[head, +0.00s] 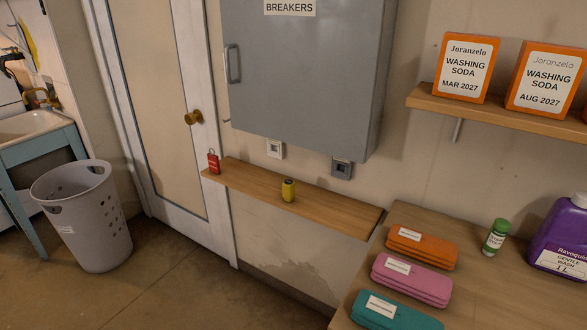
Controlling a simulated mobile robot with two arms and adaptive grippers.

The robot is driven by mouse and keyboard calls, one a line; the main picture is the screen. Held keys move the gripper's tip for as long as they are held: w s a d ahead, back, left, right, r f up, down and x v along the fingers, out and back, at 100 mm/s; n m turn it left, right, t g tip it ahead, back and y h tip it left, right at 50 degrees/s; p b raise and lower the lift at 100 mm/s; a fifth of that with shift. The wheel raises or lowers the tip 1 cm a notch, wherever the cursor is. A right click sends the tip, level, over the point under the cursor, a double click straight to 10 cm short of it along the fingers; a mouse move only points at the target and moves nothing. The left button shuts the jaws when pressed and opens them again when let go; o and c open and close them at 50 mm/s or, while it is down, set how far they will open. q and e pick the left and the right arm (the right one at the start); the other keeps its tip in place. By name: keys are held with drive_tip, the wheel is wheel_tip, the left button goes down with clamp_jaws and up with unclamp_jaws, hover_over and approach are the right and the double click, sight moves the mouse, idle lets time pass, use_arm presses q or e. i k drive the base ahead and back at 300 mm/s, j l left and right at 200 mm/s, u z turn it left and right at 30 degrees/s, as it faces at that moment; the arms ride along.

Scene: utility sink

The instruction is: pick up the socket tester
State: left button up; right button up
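On the narrow wooden shelf (330,211) below the grey breaker box stand two small items. One is a small yellow object with a dark top (289,191), near the middle of the shelf; it looks like the socket tester, but it is too small to be sure. The other is a red item with a loop on top, like a padlock (213,163), at the shelf's left end. Neither of my grippers is in the head view.
The grey breaker box (300,70) overhangs the shelf, with two wall sockets (342,168) beneath it. At right, a wooden table (470,270) holds folded cloths (420,248), a green-capped bottle (496,237) and a purple jug (562,240). A laundry basket (85,220) stands left.

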sight(288, 186)
drive_tip(key=i+j+z, duration=0.25)
drive_tip(key=i+j, duration=0.2)
drive_tip(key=i+j+z, duration=0.15)
drive_tip(key=j, duration=0.25)
drive_tip(key=i+j+z, duration=0.15)
drive_tip(key=j, duration=0.2)
drive_tip(key=i+j+z, duration=0.1)
drive_tip(key=i+j, duration=0.15)
drive_tip(key=i+j+z, duration=0.15)
drive_tip(key=j, duration=0.3)
drive_tip(key=i+j+z, duration=0.1)
drive_tip(key=j, duration=0.25)
drive_tip(key=i+j+z, duration=0.15)
drive_tip(key=j, duration=0.25)
